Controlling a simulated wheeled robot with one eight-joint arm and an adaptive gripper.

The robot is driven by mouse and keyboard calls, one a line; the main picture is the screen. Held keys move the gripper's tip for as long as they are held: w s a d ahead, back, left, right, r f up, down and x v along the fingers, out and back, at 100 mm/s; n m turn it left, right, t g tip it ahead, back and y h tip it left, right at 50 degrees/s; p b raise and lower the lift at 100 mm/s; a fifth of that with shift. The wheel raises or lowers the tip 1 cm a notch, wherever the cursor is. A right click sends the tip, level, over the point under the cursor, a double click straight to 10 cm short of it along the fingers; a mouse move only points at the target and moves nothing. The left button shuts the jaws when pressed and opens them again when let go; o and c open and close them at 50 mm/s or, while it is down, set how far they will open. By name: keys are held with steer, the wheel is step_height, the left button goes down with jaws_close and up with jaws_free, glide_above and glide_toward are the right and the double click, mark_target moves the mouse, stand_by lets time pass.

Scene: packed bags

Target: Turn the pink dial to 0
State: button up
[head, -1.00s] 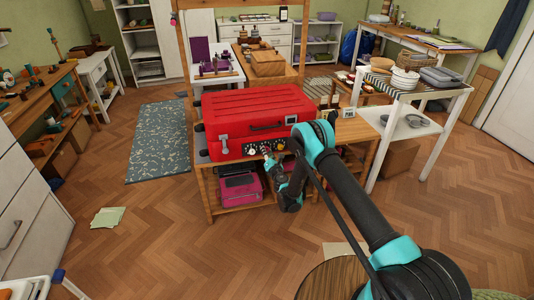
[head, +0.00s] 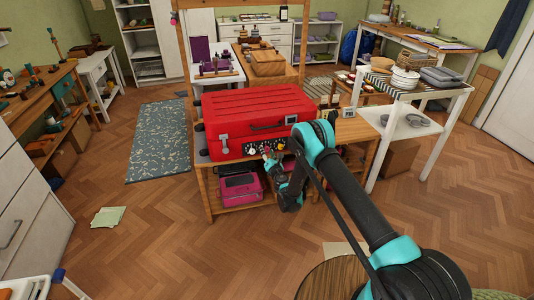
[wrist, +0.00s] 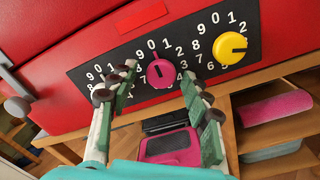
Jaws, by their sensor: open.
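The pink dial (wrist: 161,74) sits on a black number panel (wrist: 194,50) on the front of a red case (head: 258,112). Digits 9, 0 and 1 show above the dial. A dark mark on its face points up, roughly toward the 0; I cannot tell if it is exact. My gripper (wrist: 159,78) is open, with one finger on each side of the dial in the wrist view. Gaps show between both fingers and the dial. In the head view my gripper (head: 270,162) is at the panel, and the pink dial is hard to make out there.
A yellow dial (wrist: 230,47) is right of the pink one. My left finger covers part of another number ring. Below, a shelf holds a pink box (head: 240,187).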

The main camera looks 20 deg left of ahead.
step_height(320, 180, up, 10)
stand_by(0.6)
steer(key=shift+s, duration=0.1)
stand_by(0.3)
